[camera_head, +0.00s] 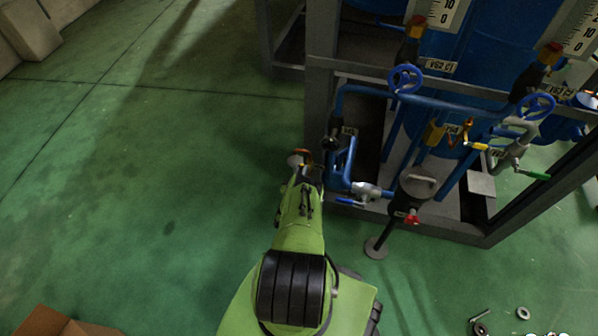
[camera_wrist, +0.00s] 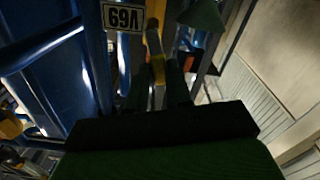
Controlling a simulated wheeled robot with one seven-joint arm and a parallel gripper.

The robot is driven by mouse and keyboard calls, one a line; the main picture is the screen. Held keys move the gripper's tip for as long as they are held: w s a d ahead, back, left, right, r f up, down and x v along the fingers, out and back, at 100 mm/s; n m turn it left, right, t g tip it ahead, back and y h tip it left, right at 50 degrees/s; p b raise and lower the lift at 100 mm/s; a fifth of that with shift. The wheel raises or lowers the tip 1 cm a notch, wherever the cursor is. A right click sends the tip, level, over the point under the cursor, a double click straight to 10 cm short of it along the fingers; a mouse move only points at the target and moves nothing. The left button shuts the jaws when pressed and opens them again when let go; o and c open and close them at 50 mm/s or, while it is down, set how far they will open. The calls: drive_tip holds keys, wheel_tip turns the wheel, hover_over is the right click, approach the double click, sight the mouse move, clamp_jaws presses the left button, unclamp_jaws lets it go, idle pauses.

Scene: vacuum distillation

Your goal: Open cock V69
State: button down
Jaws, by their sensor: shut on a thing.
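The V69 label (camera_wrist: 123,17) shows upside down at the top of the wrist view. Right beside it is a yellow cock handle (camera_wrist: 154,45), running down between the dark fingers of my gripper (camera_wrist: 160,84). My gripper is shut on this yellow handle. The fingertips are dark, so the exact contact is hard to see. In the head view my green arm reaches up to the left edge of the pipe frame, and the handle and fingers cannot be made out clearly there.
A grey metal frame (camera_head: 400,222) holds blue pipes, with blue handwheels (camera_head: 405,79) and (camera_head: 537,106) to the right of my arm. A black post (camera_head: 385,236) stands in front. The green floor at left is clear; a cardboard box (camera_head: 62,322) is at bottom left.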

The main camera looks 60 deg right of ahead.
drive_tip(key=shift+s+d+m, duration=0.1)
drive_tip(key=shift+s+m, duration=0.25)
drive_tip(key=shift+m, duration=0.6)
drive_tip(key=shift+s+m, duration=0.3)
drive_tip(key=shift+m, duration=0.65)
drive_tip(key=c, duration=1)
unclamp_jaws()
drive_tip(key=shift+c, duration=0.2)
